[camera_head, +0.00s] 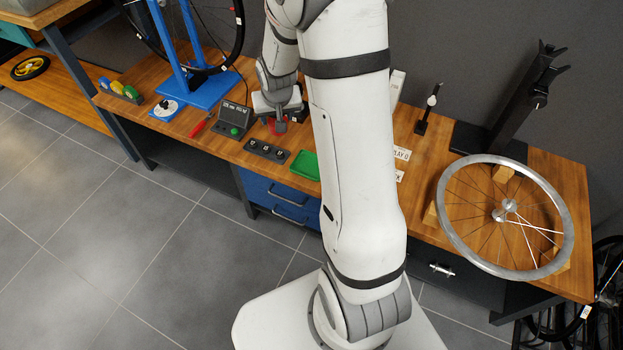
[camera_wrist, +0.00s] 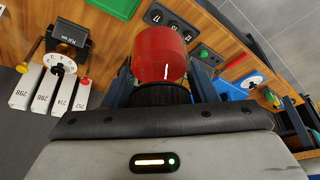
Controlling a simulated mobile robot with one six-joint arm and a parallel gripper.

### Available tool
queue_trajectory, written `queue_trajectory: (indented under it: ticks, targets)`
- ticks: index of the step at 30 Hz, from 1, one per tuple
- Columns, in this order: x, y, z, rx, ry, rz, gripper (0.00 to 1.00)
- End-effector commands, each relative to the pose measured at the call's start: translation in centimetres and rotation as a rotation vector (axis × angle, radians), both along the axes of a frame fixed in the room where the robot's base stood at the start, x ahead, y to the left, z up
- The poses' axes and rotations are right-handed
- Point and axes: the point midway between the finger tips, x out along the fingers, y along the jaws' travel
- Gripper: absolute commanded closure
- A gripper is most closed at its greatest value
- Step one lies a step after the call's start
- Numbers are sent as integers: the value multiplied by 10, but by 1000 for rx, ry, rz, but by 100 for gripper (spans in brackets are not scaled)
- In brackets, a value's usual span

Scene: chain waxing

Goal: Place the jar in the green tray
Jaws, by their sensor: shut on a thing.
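A red jar (camera_wrist: 160,52) is between the fingers of my gripper (camera_wrist: 160,85) in the wrist view, and the gripper is shut on it. In the head view my gripper (camera_head: 281,124) is above the wooden bench, with a little of the red jar (camera_head: 271,123) showing beside the fingers; most of it is hidden. The green tray (camera_head: 306,165) lies on the bench near its front edge, right of and nearer than the gripper, partly behind my arm. The tray's edge (camera_wrist: 115,7) also shows at the top of the wrist view.
A black holder with several round marks (camera_head: 267,151) lies left of the tray. A small display box (camera_head: 234,119), a red-handled tool (camera_head: 201,125) and a blue stand (camera_head: 208,92) are farther left. A silver wheel rim (camera_head: 447,222) lies right. White numbered boxes (camera_wrist: 52,90) show in the wrist view.

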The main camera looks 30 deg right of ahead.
Motion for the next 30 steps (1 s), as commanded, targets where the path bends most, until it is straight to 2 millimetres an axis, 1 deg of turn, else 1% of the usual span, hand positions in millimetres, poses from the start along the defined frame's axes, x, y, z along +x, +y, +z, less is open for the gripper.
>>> queue_trajectory:
  ticks: [1,12,15,18,21,26,29,30]
  targets:
    - [3,-8,-25,0,-3,-22,75]
    - [13,-61,-96,-5,-3,-181,75]
    - [14,-75,-111,-7,-4,-224,75]
    - [14,-86,-123,-11,-3,-257,75]
    - [14,-95,-130,-12,-3,-284,75]
    - [14,-102,-135,-14,-2,-305,75]
    - [14,-103,-144,-15,0,-309,75]
    - [13,-103,-150,-15,0,-308,75]
